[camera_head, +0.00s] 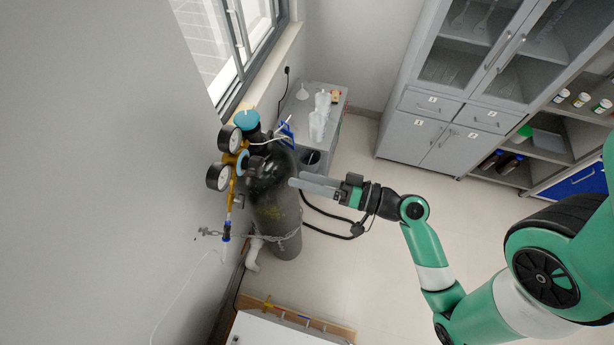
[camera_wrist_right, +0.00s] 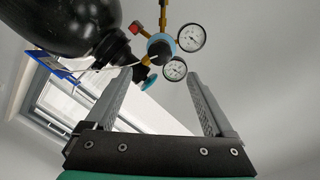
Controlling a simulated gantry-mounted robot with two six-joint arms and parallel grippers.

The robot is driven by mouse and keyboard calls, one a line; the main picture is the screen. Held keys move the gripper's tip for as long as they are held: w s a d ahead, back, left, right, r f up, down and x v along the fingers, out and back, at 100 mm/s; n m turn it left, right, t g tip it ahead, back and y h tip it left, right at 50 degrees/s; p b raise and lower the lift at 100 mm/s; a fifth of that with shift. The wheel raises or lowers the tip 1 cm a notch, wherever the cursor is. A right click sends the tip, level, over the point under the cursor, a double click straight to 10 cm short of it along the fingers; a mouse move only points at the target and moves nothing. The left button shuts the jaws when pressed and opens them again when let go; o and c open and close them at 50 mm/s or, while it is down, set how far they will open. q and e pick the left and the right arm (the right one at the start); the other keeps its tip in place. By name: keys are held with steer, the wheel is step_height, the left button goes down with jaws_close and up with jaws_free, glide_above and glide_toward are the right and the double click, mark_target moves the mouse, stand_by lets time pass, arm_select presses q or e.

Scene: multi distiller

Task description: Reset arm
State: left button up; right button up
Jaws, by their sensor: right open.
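My right arm reaches in from the right in the head view, green and white. Its gripper (camera_head: 293,183) points left, beside the upper part of a dark gas cylinder (camera_head: 277,210). In the right wrist view the gripper (camera_wrist_right: 160,73) has its two grey fingers wide apart, with nothing held between them. The cylinder (camera_wrist_right: 70,22) and a regulator with two round gauges (camera_wrist_right: 191,38) show beyond the fingertips. I cannot tell whether a finger touches the cylinder. My left gripper is in neither view.
A chain (camera_head: 275,237) runs around the cylinder by the wall. A small grey table (camera_head: 333,128) with clear vessels stands behind it. Grey cabinets (camera_head: 413,137) stand at the back right. A white-topped unit (camera_head: 275,330) is at the bottom. The middle floor (camera_head: 400,185) is clear.

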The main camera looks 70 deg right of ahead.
steer(key=shift+a, duration=0.1)
stand_by(0.3)
steer(key=w+a+r+n+t+y+p, duration=0.1)
steer(key=w+a+r+n+y, duration=0.3)
steer(key=r, duration=0.6)
steer(key=w+a+r+n+y+p, duration=0.15)
steer(key=w+a+r+n, duration=0.3)
steer(key=r, duration=0.45)
steer(key=w+a+r+n+t+y, duration=0.1)
steer(key=w+a+r+n+y, duration=0.3)
steer(key=r, duration=0.6)
steer(key=s+a+r+n+t, duration=0.2)
steer(key=a+r+n, duration=0.15)
steer(key=r, duration=1.05)
steer(key=s+d+r+m+t+h, duration=0.3)
steer(key=d+r+m+t+h, duration=0.2)
steer(key=r+h, duration=0.3)
steer(key=shift+d+r+m+t+h+p, duration=0.15)
steer(key=shift+d+m+t+h+p, duration=0.2)
steer(key=shift+m+t+h, duration=0.35)
